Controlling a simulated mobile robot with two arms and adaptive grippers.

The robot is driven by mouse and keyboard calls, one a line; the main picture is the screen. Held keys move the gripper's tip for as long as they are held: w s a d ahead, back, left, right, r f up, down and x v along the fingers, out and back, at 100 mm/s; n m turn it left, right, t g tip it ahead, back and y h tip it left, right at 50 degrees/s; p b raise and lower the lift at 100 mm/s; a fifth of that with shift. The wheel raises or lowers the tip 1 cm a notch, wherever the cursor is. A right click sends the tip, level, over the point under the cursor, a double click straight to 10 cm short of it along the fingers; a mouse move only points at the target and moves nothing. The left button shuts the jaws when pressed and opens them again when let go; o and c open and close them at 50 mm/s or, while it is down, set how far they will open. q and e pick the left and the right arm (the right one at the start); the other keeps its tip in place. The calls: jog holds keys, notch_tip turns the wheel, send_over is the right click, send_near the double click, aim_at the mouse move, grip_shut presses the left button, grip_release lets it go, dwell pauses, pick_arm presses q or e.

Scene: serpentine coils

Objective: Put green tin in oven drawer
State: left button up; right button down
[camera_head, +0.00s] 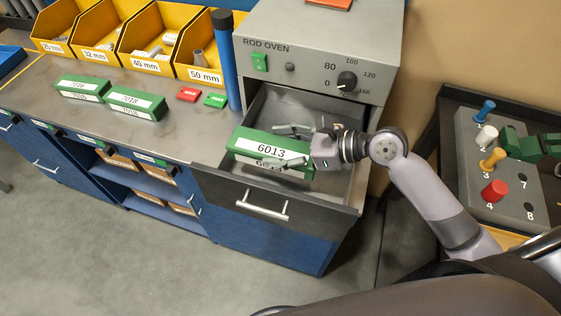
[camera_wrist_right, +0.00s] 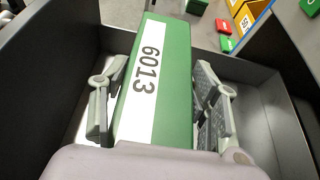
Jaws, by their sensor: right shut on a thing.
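The green tin (camera_head: 240,144), labelled 6013, is in the open oven drawer (camera_head: 345,192), toward its left front in the head view. My right gripper (camera_head: 283,147) reaches in from the right and is shut on the tin, with one finger on each side. In the right wrist view the tin (camera_wrist_right: 180,75) lies between the two fingers, over the grey drawer (camera_wrist_right: 265,95). I cannot tell if the tin rests on the drawer floor. The rod oven (camera_head: 320,50) stands behind the drawer. My left gripper does not show.
Two more green tins (camera_head: 135,103) lie on the grey bench (camera_head: 60,120), with small red and green tags (camera_head: 188,94). A blue tube (camera_head: 227,65) stands close left of the oven. Yellow bins (camera_head: 147,45) line the back. A peg board (camera_head: 500,165) is at the right.

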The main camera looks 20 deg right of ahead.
jog(key=shift+f, duration=0.6)
notch_tip(320, 180, down, 4)
jog(key=shift+f, duration=0.2)
jog(key=c, duration=0.6)
grip_release()
jog(key=shift+f, duration=0.25)
